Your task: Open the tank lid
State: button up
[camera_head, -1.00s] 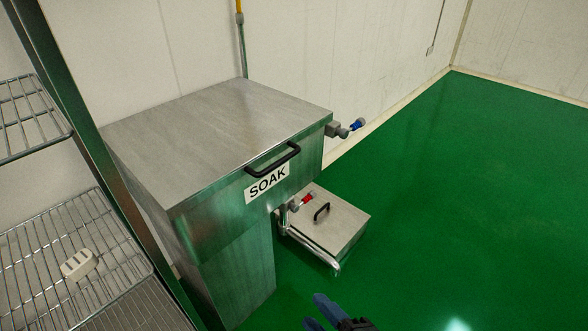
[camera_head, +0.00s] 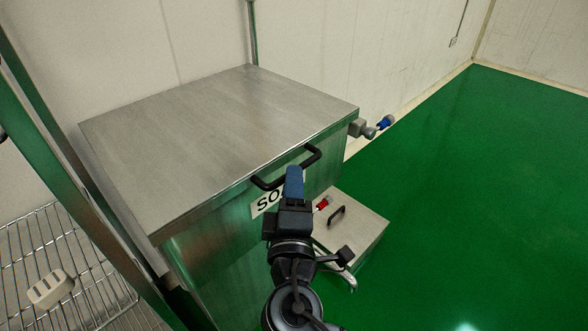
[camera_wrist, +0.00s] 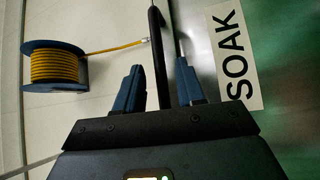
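The steel tank (camera_head: 200,255), with a SOAK label (camera_wrist: 236,58), has its flat lid (camera_head: 220,130) closed. A black bar handle (camera_head: 313,153) is fixed at the lid's front edge. My gripper (camera_head: 294,172) is at the handle, in front of the label, and hides part of both. In the wrist view, the blue fingers of my gripper (camera_wrist: 160,78) are apart, with the black handle (camera_wrist: 156,45) running in the gap between them. I see space beside the bar, so the fingers do not appear clamped on it.
A low steel box (camera_head: 362,222) with a small black handle stands right of the tank. A wire rack (camera_head: 85,270) holding a pale block (camera_head: 50,289) is at the left. A blue-capped valve (camera_head: 385,122) sticks out behind. Green floor (camera_head: 490,200) is clear at the right.

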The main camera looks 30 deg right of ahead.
jog(key=shift+x, duration=1.7)
grip_shut()
